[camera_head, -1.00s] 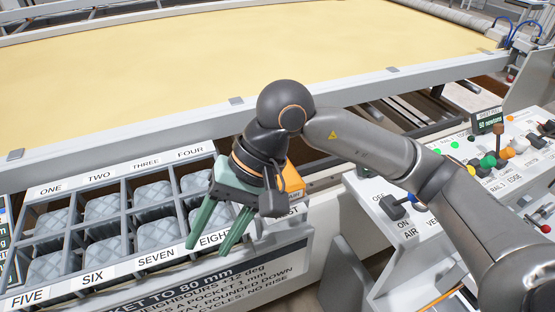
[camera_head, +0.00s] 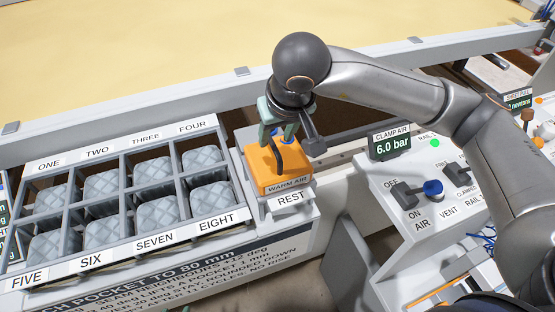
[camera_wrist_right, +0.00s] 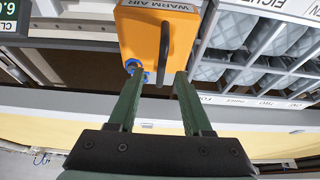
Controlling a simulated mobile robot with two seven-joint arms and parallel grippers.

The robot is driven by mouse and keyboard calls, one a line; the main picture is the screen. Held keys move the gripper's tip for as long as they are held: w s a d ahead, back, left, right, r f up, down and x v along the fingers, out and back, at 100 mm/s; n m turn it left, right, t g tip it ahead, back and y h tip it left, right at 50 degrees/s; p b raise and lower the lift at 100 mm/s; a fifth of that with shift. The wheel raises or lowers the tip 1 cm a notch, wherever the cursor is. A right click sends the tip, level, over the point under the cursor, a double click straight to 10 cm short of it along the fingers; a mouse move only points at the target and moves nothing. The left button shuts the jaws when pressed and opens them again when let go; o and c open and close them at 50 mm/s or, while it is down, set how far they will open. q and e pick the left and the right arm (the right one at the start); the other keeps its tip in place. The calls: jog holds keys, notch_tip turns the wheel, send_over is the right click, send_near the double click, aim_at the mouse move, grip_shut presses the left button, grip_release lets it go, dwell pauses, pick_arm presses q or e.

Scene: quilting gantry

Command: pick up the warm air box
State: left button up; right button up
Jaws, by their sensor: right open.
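The orange warm air box (camera_head: 270,176) sits on the rest, whose REST label (camera_head: 291,199) shows at its front, to the right of the pocket tray. It has a dark handle on top and a blue fitting at its far side. My right gripper (camera_head: 278,133) is open above the far part of the box. In the right wrist view the box (camera_wrist_right: 180,40) lies beyond the green fingers (camera_wrist_right: 155,95), with its dark handle (camera_wrist_right: 164,52) between their lines. The fingers hold nothing. My left gripper is not in view.
The grey tray (camera_head: 120,209) has several pockets with quilted grey pads. A control panel (camera_head: 440,225) with levers and a clamp air display (camera_head: 393,141) stands to the right. The quilting frame rail (camera_head: 130,107) runs behind the box.

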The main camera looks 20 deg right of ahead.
aim_at(272, 142)
jog(key=p+x, duration=0.1)
jog(key=x, duration=0.4)
jog(key=shift+w+a, duration=0.1)
jog(key=shift+c, duration=0.3)
grip_shut()
jog(key=shift+r, duration=0.1)
dwell(0.9)
